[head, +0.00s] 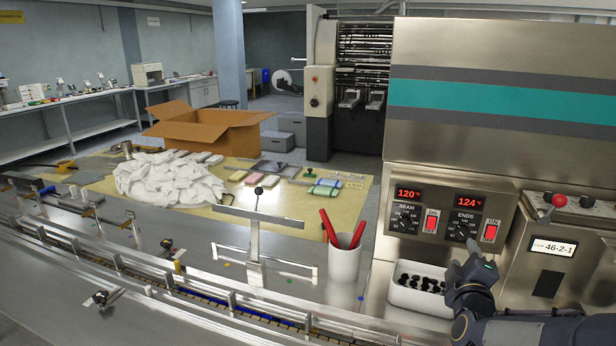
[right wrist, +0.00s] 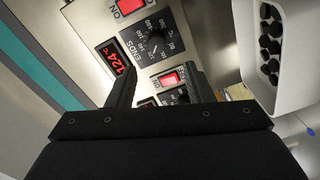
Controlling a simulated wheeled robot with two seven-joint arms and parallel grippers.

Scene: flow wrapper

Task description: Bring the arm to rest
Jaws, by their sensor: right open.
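My right gripper (head: 474,246) is at the right of the head view, in front of the lower edge of the control panel and just below the ENDS dial (head: 463,227). In the right wrist view its two fingers (right wrist: 160,88) are apart with nothing held between them. The ENDS display (head: 469,202) reads 124 and the SEAM display (head: 408,193) reads 120. Two red ON switches (head: 491,232) are lit beside the dials. My left gripper is not in the head view.
A white bin (head: 408,296) of black knobs stands just left of my right gripper. A white cup (head: 344,262) with red-handled tools stands further left. A sloped box (head: 553,248) labelled 46-2-1 with a red-knobbed lever is at the right. The conveyor (head: 230,300) runs along the front.

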